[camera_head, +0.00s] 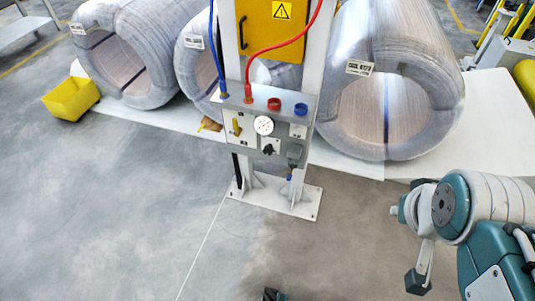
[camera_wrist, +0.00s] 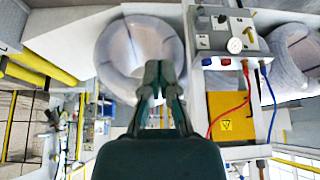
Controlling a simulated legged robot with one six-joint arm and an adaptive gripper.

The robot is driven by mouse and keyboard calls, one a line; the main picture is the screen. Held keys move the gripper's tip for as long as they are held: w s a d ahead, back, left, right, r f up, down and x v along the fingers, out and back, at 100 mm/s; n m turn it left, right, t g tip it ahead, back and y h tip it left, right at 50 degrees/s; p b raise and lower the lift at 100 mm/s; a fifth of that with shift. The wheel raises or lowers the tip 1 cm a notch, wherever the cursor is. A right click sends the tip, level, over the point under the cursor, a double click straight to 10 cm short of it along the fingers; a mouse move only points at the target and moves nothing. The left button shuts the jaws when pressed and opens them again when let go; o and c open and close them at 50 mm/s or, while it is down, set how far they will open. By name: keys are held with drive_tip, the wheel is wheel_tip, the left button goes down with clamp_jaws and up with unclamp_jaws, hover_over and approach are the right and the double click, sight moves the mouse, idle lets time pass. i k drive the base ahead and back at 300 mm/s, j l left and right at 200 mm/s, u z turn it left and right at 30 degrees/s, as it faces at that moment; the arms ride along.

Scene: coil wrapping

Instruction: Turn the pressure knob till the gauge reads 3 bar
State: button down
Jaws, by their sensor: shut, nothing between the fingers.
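The grey panel (camera_head: 245,143) on the white post carries a round white pressure gauge (camera_head: 263,125). A small black knob (camera_head: 268,149) sits on a white plate just below the gauge. The gauge (camera_wrist: 235,46) also shows in the wrist view, which is upside down; its needle is too small to read. The dark knob (camera_wrist: 221,18) is above and left of it there. My gripper (camera_wrist: 158,66) is shut and empty, left of the panel in the wrist view and apart from the knob.
A yellow lever (camera_head: 237,127) and a dark regulator (camera_head: 294,153) flank the knob. Red hose (camera_head: 285,45) and blue hose (camera_head: 214,45) run above the panel. Large wrapped coils (camera_head: 390,80) stand behind. A yellow bin (camera_head: 71,99) is at left. Floor in front is mostly clear.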

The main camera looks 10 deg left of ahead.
sight(269, 149)
drive_tip(key=j+z, duration=0.1)
drive_tip(key=j, duration=0.9)
drive_tip(key=k+j, duration=0.1)
drive_tip(key=j, duration=0.85)
drive_tip(key=z, duration=0.05)
